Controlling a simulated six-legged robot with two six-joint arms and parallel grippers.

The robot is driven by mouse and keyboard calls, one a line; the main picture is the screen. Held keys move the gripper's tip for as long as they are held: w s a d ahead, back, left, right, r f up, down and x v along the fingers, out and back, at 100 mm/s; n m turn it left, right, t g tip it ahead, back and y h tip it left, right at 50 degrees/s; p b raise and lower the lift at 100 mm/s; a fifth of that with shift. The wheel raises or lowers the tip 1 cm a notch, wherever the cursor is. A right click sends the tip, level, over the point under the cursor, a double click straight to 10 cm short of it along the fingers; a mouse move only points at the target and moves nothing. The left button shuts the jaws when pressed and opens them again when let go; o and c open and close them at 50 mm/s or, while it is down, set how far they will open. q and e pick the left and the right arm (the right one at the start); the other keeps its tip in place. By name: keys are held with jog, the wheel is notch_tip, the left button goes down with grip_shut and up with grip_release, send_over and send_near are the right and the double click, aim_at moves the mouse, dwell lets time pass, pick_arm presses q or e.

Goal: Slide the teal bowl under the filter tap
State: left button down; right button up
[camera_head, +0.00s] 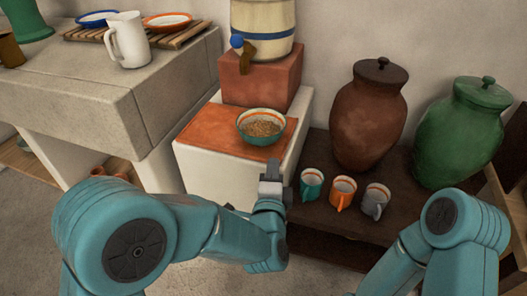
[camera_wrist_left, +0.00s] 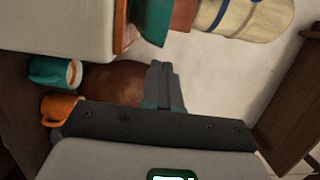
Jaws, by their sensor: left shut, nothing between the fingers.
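The teal bowl (camera_head: 261,139) has an orange band inside its rim and holds a brown grainy fill. It stands upright on the orange top of a white block, in front of the filter's red plinth. The filter (camera_head: 270,20) is a cream barrel with blue bands. Its brown tap (camera_head: 248,50) is above and behind the bowl, slightly left. My left gripper (camera_head: 270,178) is shut and empty, on the near side of the bowl and apart from it. Its fingers (camera_wrist_left: 165,85) and part of the bowl (camera_wrist_left: 152,20) show in the left wrist view. My right gripper is out of view.
Teal, orange and grey mugs stand on a dark low shelf (camera_head: 330,222) to the right, before a brown jar (camera_head: 367,120) and a green jar (camera_head: 458,135). A stone counter (camera_head: 90,85) with a white jug (camera_head: 127,42) is left. The orange top (camera_head: 205,137) is clear left of the bowl.

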aim_at(240, 132)
pick_arm(q)
jog(key=w+b, duration=0.1)
jog(key=w, duration=0.2)
jog(key=w+a, duration=0.1)
jog(key=w, duration=0.2)
jog(key=shift+a+f+b, duration=0.15)
jog(key=shift+a+b, duration=0.05)
jog(key=shift+b, duration=0.15)
jog(key=shift+w+a, duration=0.4)
jog(key=shift+w, duration=0.2)
jog(key=shift+a, duration=0.1)
jog(key=w+a, duration=0.4)
jog(key=w, duration=0.1)
jog(key=w+a+p, duration=0.1)
jog(key=w+a, duration=0.1)
jog(key=w, duration=0.1)
jog(key=shift+a, duration=0.25)
jog(key=shift+s, duration=0.1)
jog(key=shift+s+d, duration=0.1)
